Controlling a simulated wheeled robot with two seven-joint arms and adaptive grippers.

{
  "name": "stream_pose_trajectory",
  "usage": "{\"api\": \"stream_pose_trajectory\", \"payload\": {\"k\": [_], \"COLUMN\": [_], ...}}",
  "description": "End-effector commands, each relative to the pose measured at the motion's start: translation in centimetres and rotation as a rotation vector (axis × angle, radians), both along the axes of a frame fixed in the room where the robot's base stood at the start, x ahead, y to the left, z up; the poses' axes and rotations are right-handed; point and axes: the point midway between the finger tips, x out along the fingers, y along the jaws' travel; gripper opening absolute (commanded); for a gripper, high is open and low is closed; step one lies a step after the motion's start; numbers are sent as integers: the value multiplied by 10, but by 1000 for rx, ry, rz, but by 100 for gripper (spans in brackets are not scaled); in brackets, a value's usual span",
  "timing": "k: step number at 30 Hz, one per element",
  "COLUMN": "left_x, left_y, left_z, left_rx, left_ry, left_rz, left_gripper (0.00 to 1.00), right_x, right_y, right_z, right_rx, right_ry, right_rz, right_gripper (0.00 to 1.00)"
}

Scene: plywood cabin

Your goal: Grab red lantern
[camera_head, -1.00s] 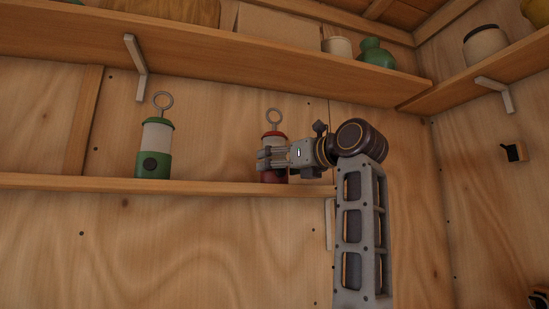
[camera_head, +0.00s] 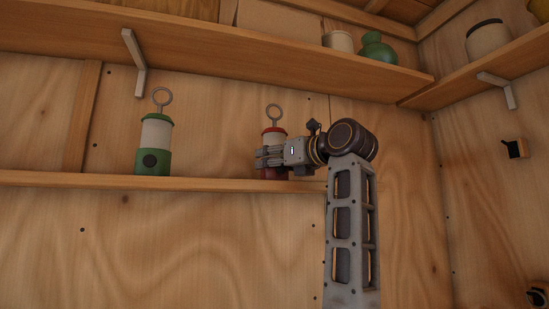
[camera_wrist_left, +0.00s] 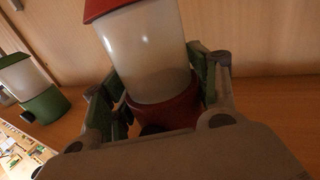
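The red lantern (camera_head: 273,131) stands upright on the lower shelf, with a red cap, pale body, red base and a ring on top. My left gripper (camera_head: 268,157) is at its lower body, coming from the right. In the left wrist view the lantern (camera_wrist_left: 148,55) stands between the two spread fingers (camera_wrist_left: 160,95), one on each side close to its base. No firm grip shows; contact is hard to judge. A green lantern (camera_head: 155,140) stands further left on the same shelf, and also shows in the wrist view (camera_wrist_left: 35,88). My right gripper is not in view.
The lower shelf (camera_head: 90,180) is clear between the lanterns. An upper shelf (camera_head: 220,55) with a bracket (camera_head: 134,62) hangs above them. It holds a green vase (camera_head: 377,50) and a pale pot (camera_head: 338,41). A side shelf (camera_head: 470,82) joins at the right.

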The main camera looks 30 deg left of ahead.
Motion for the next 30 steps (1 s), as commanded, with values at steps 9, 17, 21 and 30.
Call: {"api": "stream_pose_trajectory", "payload": {"k": [9, 17, 21, 30], "left_x": [0, -1, -1, -3], "left_y": [0, -1, -2, -3], "left_z": [1, 2, 4, 22], "left_rx": [1, 1, 1, 1], "left_ry": [-1, -1, -1, -1], "left_rz": [0, 0, -1, -1], "left_gripper": [28, 28, 28, 28], "right_x": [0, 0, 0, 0], "right_y": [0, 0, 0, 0], "right_z": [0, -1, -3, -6], "right_rx": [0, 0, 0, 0], "right_ry": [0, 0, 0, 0], "right_rz": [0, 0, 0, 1], "right_gripper": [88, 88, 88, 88]}}
